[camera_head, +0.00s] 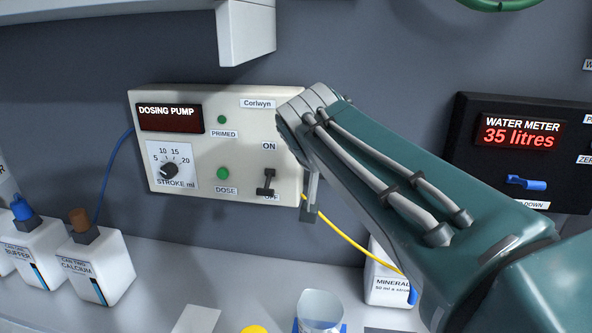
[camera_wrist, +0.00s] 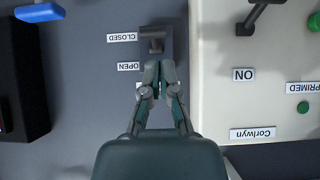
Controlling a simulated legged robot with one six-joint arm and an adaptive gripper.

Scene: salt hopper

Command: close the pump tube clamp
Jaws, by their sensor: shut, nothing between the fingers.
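The clamp's dark grey lever (camera_wrist: 152,33) shows in the wrist view, which is upside down. It sits on a dark vertical strip beside the pump box. My gripper (camera_wrist: 160,66) is shut and empty. Its fingertips are just below the lever in the picture, level with the OPEN label; I cannot tell whether they touch the strip. In the head view my arm hides the gripper and most of the clamp area.
The cream dosing pump box (camera_head: 240,125), with dial, buttons and a black switch (camera_head: 266,182), is left of my arm. The water meter (camera_head: 520,150), with a blue lever, is on the right. Bottles, a beaker (camera_head: 320,309) and a yellow tube (camera_head: 352,242) are below.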

